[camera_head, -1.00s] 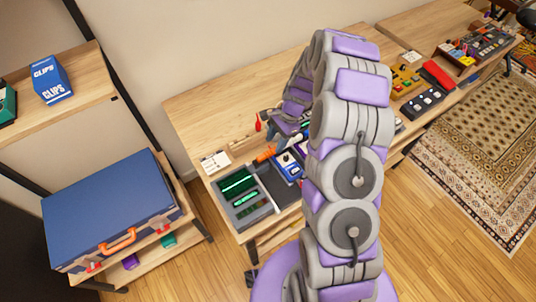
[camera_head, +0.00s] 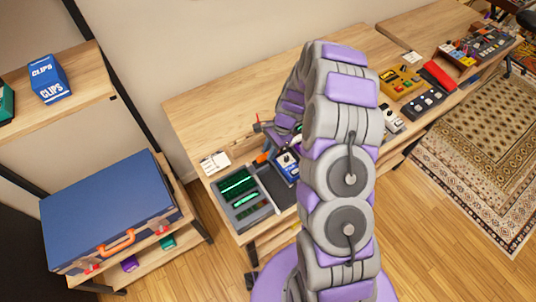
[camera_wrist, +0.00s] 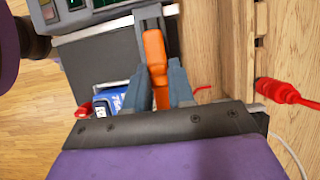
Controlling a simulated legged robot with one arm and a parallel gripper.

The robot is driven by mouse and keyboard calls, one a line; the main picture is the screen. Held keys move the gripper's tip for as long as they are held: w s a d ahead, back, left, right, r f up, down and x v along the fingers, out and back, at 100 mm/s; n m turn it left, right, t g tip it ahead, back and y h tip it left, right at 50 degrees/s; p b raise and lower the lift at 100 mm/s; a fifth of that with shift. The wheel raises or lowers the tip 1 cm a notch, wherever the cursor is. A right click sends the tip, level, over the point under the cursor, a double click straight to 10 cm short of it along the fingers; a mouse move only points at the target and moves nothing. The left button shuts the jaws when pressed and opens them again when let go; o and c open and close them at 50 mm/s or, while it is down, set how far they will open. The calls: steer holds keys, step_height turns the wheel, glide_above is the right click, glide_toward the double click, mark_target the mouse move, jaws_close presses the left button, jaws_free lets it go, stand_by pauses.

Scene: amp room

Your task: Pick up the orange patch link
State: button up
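The orange patch link (camera_wrist: 155,60) lies lengthwise between the two grey fingers of my gripper (camera_wrist: 157,75) in the wrist view. The fingers stand close on both sides of it. I cannot tell whether they press on it or leave a small gap. In the head view a short piece of the orange link (camera_head: 262,157) shows beside the blue device. The rest of it and my fingers are mostly hidden by my arm.
A blue device (camera_head: 287,164) and a grey unit with green screens (camera_head: 241,190) are close by on the wooden bench (camera_head: 205,112). More devices, including a yellow one (camera_head: 398,82), line the bench at right.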

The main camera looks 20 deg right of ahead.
jaws_close()
